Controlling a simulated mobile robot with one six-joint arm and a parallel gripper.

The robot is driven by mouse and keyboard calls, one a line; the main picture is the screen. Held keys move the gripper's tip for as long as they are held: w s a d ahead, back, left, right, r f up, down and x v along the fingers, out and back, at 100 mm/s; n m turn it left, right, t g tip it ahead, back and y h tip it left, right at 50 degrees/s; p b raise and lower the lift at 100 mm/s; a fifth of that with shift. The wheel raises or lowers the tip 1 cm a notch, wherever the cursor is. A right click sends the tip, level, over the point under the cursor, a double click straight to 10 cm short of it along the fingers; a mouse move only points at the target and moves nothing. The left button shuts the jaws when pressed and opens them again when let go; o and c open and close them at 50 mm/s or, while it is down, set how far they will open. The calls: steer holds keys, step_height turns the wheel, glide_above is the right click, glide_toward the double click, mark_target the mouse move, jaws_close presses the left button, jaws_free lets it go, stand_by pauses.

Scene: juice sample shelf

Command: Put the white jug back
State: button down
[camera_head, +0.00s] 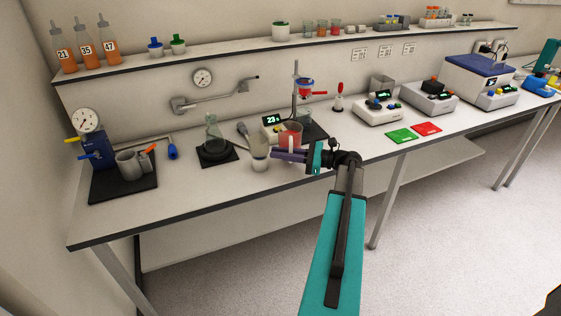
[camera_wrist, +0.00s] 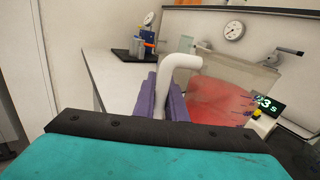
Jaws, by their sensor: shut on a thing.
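The jug (camera_head: 291,132) has clear walls, red contents and a white handle (camera_wrist: 182,62). My gripper (camera_head: 282,155) has purple fingers and is shut on this handle, which stands up between the fingers in the wrist view (camera_wrist: 163,100). The jug's red body (camera_wrist: 215,98) fills much of the wrist view to the right of the fingers. It looks upright, near the timer display and the stand. I cannot tell whether its base touches anything.
A cup with pale contents (camera_head: 259,160) stands close left of the fingers. A flask (camera_head: 213,137) is on a black mat further left. The display (camera_head: 271,120) reads 23 s. A stand (camera_head: 296,90) is behind the jug. Green (camera_head: 402,136) and red (camera_head: 426,129) pads lie right.

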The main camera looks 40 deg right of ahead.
steer(key=shift+f+p, duration=0.65)
steer(key=shift+f, duration=1.05)
steer(key=shift+f, duration=0.1)
steer(key=c, duration=1.8)
jaws_free()
steer(key=b+v, duration=0.3)
steer(key=v, duration=0.9)
steer(key=shift+b, duration=0.35)
